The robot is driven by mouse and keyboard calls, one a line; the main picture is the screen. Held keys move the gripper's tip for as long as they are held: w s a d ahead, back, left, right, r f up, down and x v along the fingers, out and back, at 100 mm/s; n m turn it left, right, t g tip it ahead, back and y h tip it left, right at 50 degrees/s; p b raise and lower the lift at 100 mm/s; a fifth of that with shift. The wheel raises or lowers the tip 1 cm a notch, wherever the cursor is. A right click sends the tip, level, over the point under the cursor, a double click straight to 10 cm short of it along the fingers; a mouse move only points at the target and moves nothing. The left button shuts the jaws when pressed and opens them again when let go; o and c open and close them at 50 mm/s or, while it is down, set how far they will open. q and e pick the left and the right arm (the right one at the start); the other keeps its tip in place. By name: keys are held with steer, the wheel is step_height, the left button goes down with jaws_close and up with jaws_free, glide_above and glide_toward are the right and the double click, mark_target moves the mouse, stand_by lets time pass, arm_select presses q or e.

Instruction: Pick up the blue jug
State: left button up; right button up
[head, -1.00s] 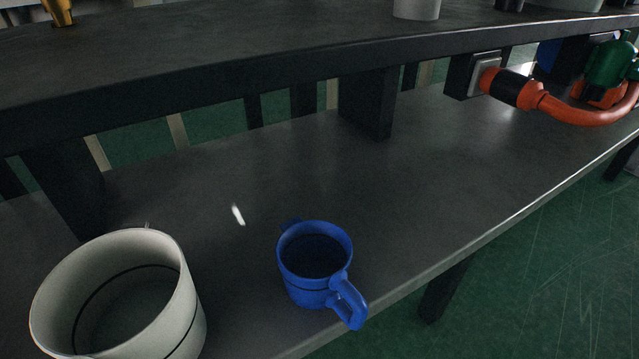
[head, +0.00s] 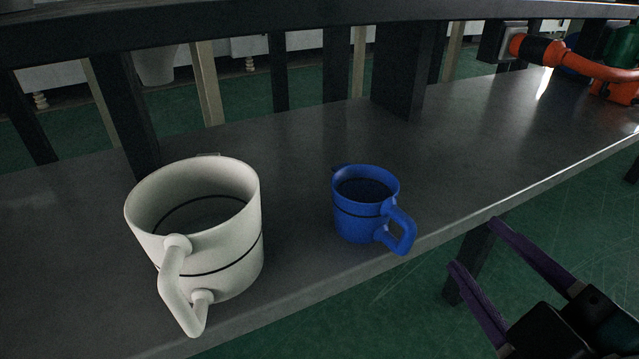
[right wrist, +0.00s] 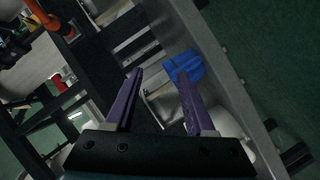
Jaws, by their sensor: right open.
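The blue jug (head: 356,221) stands upright on the grey shelf, near its front edge, with its handle pointing to the front right. It also shows in the right wrist view (right wrist: 184,66), beyond the fingertips and nearer the right finger. My right gripper (head: 473,243) is open and empty, with purple fingers, to the right of and apart from the jug, out past the shelf's front edge. Its two spread fingers also show in the right wrist view (right wrist: 160,84). My left gripper is not in view.
A larger white jug (head: 240,240) stands on the shelf (head: 300,270) left of the blue jug, handle to the front. An orange hose fitting (head: 540,49) is at the upper right. Dark posts and an upper shelf edge stand behind. The shelf right of the blue jug is clear.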

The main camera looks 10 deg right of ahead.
mark_target(399, 220)
steer(key=w+a+n+y, duration=0.1)
steer(key=w+a+f, duration=0.1)
steer(key=w, duration=0.1)
steer(key=w+a+n+y, duration=0.1)
steer(key=a, duration=0.1)
steer(key=shift+w+f+n+y, duration=0.15)
steer(key=shift+f+n+y, duration=0.15)
steer(key=shift+f, duration=0.05)
steer(key=shift+x, duration=2.75)
steer(key=shift+a+r, duration=0.1)
steer(key=shift+c, duration=0.6)
jaws_close()
